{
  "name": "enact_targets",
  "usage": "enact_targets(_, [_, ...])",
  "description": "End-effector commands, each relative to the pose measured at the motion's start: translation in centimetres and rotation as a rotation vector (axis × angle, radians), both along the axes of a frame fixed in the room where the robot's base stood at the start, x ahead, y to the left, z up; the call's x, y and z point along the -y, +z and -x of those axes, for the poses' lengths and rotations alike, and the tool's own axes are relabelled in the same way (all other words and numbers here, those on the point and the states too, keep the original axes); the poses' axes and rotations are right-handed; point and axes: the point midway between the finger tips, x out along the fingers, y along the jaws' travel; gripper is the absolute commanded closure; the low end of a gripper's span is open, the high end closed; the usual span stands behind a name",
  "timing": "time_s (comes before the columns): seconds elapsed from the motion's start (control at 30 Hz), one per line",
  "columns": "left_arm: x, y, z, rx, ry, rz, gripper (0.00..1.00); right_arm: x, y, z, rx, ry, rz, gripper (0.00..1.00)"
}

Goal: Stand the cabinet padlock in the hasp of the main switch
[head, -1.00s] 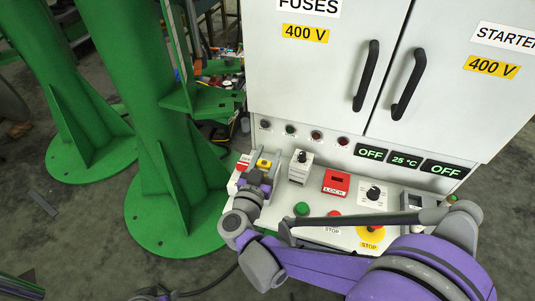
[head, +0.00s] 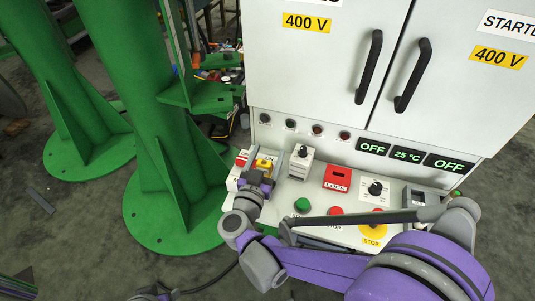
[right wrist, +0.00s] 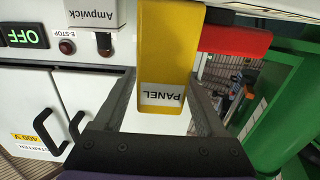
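A yellow block (head: 264,164) with a white label stands at the left end of the white control panel. In the right wrist view this yellow block (right wrist: 168,50) reads PANEL, upside down. Its shackle, if any, is hidden. My right gripper (head: 266,156) is at it, with a grey finger on either side. In the right wrist view the right gripper (right wrist: 166,90) looks open, with a gap between the left finger and the block. A red block (head: 242,159) is beside the yellow one. I cannot make out the main switch's hasp. My left gripper is not in view.
A white box with a black knob (head: 301,158), a red LOCK box (head: 337,178), a rotary knob (head: 375,189) and push buttons crowd the panel. The cabinet (head: 330,80) with black handles rises behind. A green column (head: 165,170) stands close on the left.

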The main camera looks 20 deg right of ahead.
Motion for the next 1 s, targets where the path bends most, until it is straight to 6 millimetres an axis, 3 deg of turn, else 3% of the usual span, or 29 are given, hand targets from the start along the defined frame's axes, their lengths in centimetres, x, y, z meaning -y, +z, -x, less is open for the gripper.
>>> enact_targets(0.43, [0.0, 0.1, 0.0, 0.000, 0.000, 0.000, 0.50, -0.5, 0.0, 0.6, 0.000, 0.002, -0.001, 0.15])
enact_targets(0.8, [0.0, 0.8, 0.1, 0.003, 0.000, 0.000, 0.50, -4.4, 0.1, 6.3, 0.000, 0.005, -0.002, 0.15])
enact_targets(1.0, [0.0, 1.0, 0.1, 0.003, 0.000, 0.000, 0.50, -5.8, 0.0, 8.5, 0.000, 0.003, 0.000, 0.15])
